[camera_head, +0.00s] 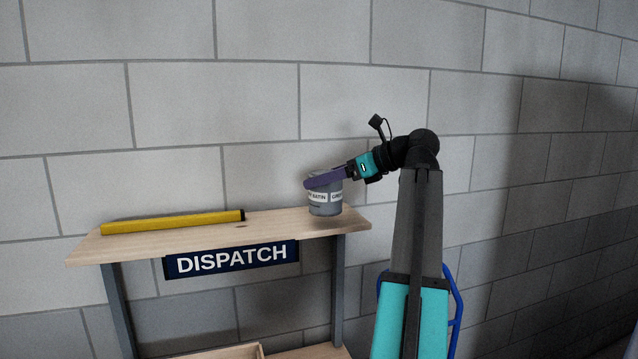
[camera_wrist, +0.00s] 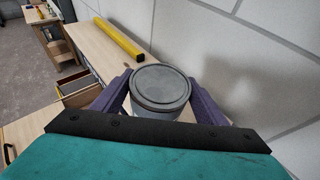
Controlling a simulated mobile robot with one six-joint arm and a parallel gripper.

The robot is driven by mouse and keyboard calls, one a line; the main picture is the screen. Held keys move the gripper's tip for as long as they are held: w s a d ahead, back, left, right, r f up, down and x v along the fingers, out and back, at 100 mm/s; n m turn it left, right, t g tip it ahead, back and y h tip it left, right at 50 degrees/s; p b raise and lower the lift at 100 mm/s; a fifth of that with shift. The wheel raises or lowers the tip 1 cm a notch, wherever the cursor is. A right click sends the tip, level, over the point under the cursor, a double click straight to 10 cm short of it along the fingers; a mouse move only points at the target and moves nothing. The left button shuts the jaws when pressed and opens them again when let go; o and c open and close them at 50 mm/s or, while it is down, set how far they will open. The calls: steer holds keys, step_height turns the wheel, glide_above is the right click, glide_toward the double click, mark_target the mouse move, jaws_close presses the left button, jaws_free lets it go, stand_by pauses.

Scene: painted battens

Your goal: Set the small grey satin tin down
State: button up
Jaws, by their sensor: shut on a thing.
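The small grey satin tin (camera_head: 325,207) is at the right end of the wooden dispatch shelf (camera_head: 280,225) in the head view. It is upright, with a pale label. My gripper (camera_head: 323,180) is shut on it, with purple fingers around its upper part. In the wrist view, the tin's round grey lid (camera_wrist: 160,86) shows between the two fingers (camera_wrist: 158,98). The tin's base is at the level of the shelf top; I cannot tell whether it touches the wood.
A yellow batten with a dark end (camera_head: 172,222) lies along the left and middle of the shelf. A DISPATCH sign (camera_head: 232,259) hangs on the shelf's front. A block wall (camera_head: 260,100) stands close behind. An open drawer or box (camera_wrist: 75,84) shows lower down in the wrist view.

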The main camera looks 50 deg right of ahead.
steer(key=w+d, duration=0.1)
steer(key=w+d+p, duration=0.1)
steer(key=w, duration=0.1)
steer(key=w+d, duration=0.1)
steer(key=shift+w+f, duration=0.2)
steer(key=shift+w, duration=0.15)
steer(key=shift+f+p, duration=0.1)
steer(key=shift+p, duration=0.25)
steer(key=shift+f+p, duration=0.95)
steer(key=shift+f, duration=0.7)
steer(key=o, duration=1.5)
steer(key=shift+f, duration=0.15)
